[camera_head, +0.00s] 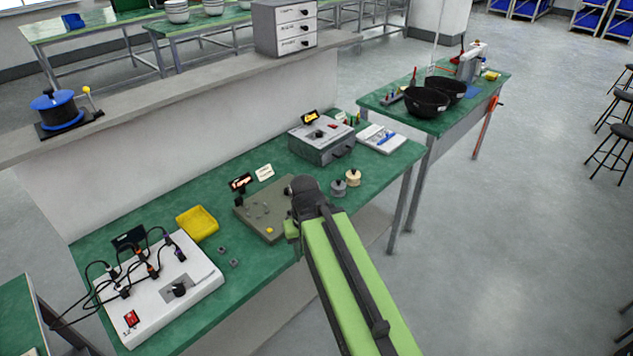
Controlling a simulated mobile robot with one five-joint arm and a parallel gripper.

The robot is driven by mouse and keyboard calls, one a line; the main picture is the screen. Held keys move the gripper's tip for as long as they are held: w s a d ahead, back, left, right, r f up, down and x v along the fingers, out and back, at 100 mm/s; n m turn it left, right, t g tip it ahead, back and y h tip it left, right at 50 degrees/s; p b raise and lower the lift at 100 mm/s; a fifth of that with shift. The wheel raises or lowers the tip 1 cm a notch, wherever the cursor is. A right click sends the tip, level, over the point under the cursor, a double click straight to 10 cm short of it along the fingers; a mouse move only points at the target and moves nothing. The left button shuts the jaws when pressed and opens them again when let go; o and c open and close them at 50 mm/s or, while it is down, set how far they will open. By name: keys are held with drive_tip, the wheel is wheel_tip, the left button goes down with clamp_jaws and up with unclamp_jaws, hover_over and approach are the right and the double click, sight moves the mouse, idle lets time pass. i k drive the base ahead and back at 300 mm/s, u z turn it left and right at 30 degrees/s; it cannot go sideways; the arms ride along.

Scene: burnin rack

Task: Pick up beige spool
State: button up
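The beige spool (353,177) stands on the green bench, right of the end of my arm. A dark grey spool (338,187) stands close beside it on the left. My green arm reaches up from the bottom of the view and ends in a dark joint over the bench's front part. Only a small green part near my gripper (292,229) shows at the arm's left side. The fingers are hidden, so I cannot see whether they are open or hold anything. The arm's end appears apart from the beige spool.
A grey-green board (258,213) lies left of my arm. A grey instrument box (321,140) and a white tray (381,139) stand behind the spools. A yellow bin (197,223) and a white cabled panel (165,290) are farther left. Bench surface right of the spools is clear.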

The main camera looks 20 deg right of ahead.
sight(353, 175)
drive_tip(key=u, duration=1.3)
drive_tip(key=k, duration=0.2)
drive_tip(key=u, duration=2.5)
drive_tip(key=k, duration=2.4)
drive_tip(key=z, duration=1.2)
drive_tip(key=i, duration=1)
drive_tip(key=u, duration=0.05)
